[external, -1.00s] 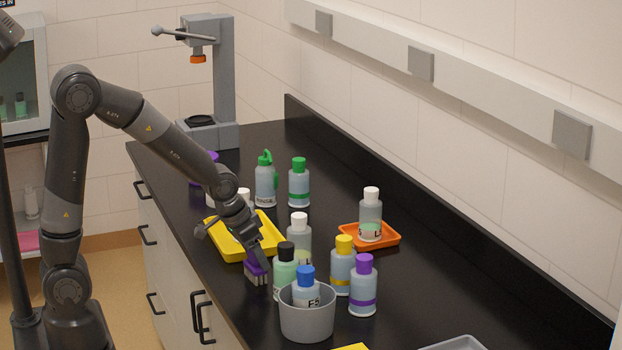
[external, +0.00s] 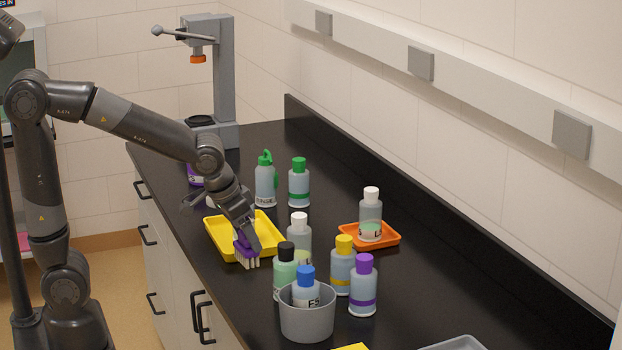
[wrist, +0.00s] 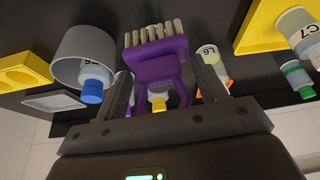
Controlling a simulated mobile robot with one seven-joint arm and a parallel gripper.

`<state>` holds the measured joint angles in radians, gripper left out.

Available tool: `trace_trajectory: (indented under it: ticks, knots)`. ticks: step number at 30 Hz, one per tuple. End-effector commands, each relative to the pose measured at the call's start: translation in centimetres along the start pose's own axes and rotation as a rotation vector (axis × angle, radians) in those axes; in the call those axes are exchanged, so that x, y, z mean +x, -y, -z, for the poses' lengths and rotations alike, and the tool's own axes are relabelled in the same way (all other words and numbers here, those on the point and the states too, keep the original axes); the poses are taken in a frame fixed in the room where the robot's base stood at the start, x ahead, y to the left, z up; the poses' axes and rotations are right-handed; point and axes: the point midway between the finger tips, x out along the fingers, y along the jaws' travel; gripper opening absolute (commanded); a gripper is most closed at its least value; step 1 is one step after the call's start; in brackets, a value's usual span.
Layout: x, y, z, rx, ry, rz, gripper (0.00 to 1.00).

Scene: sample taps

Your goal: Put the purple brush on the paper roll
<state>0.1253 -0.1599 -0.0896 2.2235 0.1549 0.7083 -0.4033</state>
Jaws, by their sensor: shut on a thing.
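The purple brush (external: 246,250) hangs from my gripper (external: 243,236) with its pale bristles down, at the front edge of the yellow tray in the external view. In the wrist view my gripper (wrist: 160,92) has a finger on each side of the brush (wrist: 157,68), shut on its purple body, bristles pointing away from the palm. I cannot make out the paper roll for certain.
The yellow tray (external: 216,242) lies beside the brush. Bottles crowd the right, including a black-capped one (external: 285,272) and a blue-capped one in a grey cup (external: 307,322). A grey press (external: 222,80) stands at the back left. The counter's right side has free room.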

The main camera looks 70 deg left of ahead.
Motion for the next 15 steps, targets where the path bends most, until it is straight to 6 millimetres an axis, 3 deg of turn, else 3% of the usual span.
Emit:
trace_trajectory:
  ticks: [5,8,11,15]
  knots:
    - [-0.4,-0.2,0.1,-0.005,-0.002,0.001,0.42]
    - [-0.3,0.6,1.2,-0.026,-0.001,0.009,0.42]
    - [-0.2,2.3,3.5,-0.068,0.000,0.025,0.42]
    - [-0.1,6.7,7.9,-0.158,-0.001,0.059,0.42]
